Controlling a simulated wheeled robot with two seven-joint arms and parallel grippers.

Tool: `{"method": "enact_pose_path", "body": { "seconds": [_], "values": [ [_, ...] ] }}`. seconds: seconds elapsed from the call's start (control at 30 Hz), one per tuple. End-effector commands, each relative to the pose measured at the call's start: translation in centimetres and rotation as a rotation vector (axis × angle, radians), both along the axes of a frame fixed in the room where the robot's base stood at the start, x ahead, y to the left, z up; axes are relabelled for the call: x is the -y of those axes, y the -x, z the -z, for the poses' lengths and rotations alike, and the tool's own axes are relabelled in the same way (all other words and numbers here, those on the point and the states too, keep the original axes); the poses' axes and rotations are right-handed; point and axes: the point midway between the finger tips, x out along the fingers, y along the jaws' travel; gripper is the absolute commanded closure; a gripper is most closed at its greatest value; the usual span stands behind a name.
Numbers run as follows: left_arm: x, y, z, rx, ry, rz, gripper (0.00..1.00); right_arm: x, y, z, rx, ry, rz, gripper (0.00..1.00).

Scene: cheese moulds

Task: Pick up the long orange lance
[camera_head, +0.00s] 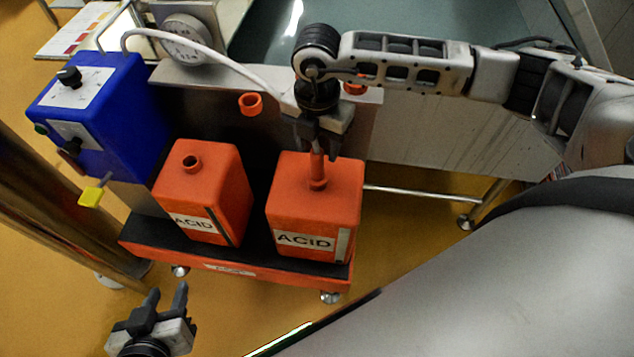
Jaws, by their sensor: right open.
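The orange lance (317,167) stands upright in the neck of the right orange canister labelled ACID (286,212). Only a short piece of it shows; its upper part is hidden by my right gripper and its lower end is inside the canister. My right gripper (318,150) points down from above, with its open fingers on either side of the lance. I cannot tell whether either finger touches it. My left gripper (167,291) is open and empty at the lower left, in front of the trolley, away from the lance.
A second ACID canister (205,178) with an open neck stands to the left. Both canisters are on a low orange trolley (135,248) with wheels. Orange rings (250,104) show at the steel panel behind. A blue control box (100,118) and white hose (215,62) are at left.

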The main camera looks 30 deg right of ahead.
Motion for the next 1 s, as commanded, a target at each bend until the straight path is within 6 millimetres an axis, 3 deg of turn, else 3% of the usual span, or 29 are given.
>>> {"method": "enact_pose_path", "body": {
  "seconds": [0.3, 0.57, 0.73, 0.77, 1.0],
  "values": [
    [-0.1, 0.0, -0.1, -0.003, -0.011, 0.002, 0.64, -0.2, 0.4, 4.3, -0.003, 0.001, 0.000, 0.50],
    [-0.1, 0.1, -0.1, -0.005, -0.010, 0.002, 0.64, -0.2, 0.4, 4.5, -0.001, 0.000, -0.001, 0.50],
    [-0.1, 0.1, 0.0, -0.005, -0.010, 0.003, 0.64, -0.2, 0.4, 4.5, -0.001, 0.000, -0.001, 0.95],
    [-0.1, 0.1, -0.1, -0.005, -0.010, 0.003, 0.64, -0.2, 0.4, 4.5, -0.001, 0.000, -0.001, 1.00],
    [-0.1, 0.1, 0.0, -0.005, -0.010, 0.003, 0.64, -0.2, 0.4, 4.5, -0.001, 0.000, -0.001, 1.00]
  ]
}}
